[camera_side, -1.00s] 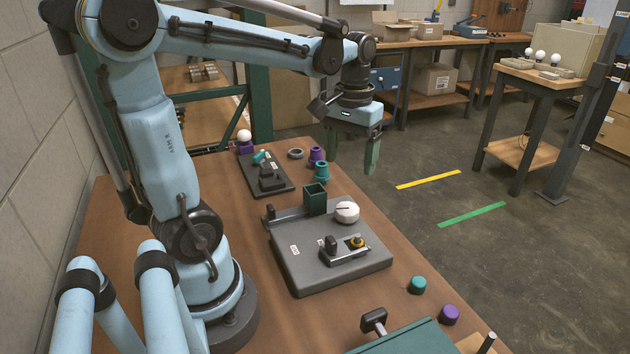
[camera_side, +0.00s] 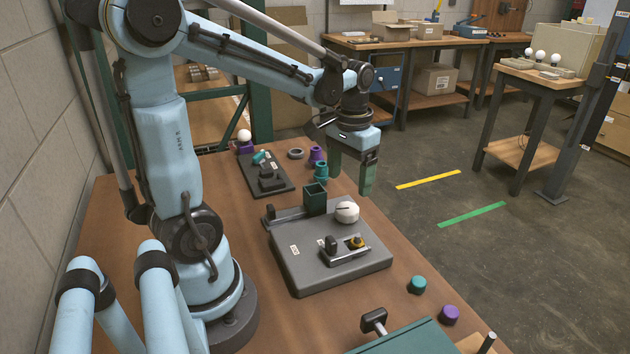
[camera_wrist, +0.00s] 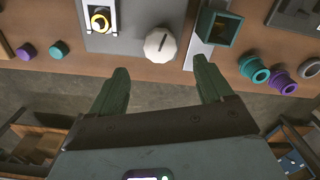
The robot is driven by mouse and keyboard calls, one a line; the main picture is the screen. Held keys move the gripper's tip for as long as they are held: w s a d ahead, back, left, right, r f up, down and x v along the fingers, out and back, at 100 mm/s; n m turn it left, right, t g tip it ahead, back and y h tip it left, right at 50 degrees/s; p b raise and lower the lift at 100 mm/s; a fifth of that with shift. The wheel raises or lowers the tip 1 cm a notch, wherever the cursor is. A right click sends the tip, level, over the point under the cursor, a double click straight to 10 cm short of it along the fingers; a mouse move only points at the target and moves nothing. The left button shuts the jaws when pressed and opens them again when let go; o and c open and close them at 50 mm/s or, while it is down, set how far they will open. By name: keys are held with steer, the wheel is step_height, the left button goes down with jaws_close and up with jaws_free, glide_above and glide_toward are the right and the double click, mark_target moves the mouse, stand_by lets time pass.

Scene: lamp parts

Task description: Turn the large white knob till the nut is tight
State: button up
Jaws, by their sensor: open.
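The large white knob (camera_side: 347,212) sits on the far right part of the grey fixture plate (camera_side: 310,272). In the wrist view the knob (camera_wrist: 160,44) shows a dark line on its top and lies beyond the fingertips, roughly between them. My gripper (camera_side: 351,180) is above the table's far right edge, above and apart from the knob. Its two green fingers are spread and empty, as the wrist view (camera_wrist: 162,75) also shows. A yellow ring-shaped part (camera_side: 356,242), perhaps the nut, sits in a bracket at the plate's front right. Its thread is not visible.
A green square holder (camera_side: 315,198) stands close left of the knob. Teal and purple stacked parts (camera_side: 320,170) stand behind it. A teal cap (camera_side: 417,285) and a purple cap (camera_side: 449,314) lie at the front right. Open floor lies right of the table.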

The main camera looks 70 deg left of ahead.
mark_target(347, 208)
steer(key=shift+f, duration=3.9)
steer(key=c, duration=1)
steer(key=shift+m, duration=0.9)
steer(key=shift+c, duration=0.2)
steer(key=o, duration=1)
steer(key=shift+o, duration=0.2)
steer(key=shift+r, duration=0.1)
step_height(347, 208, up, 12)
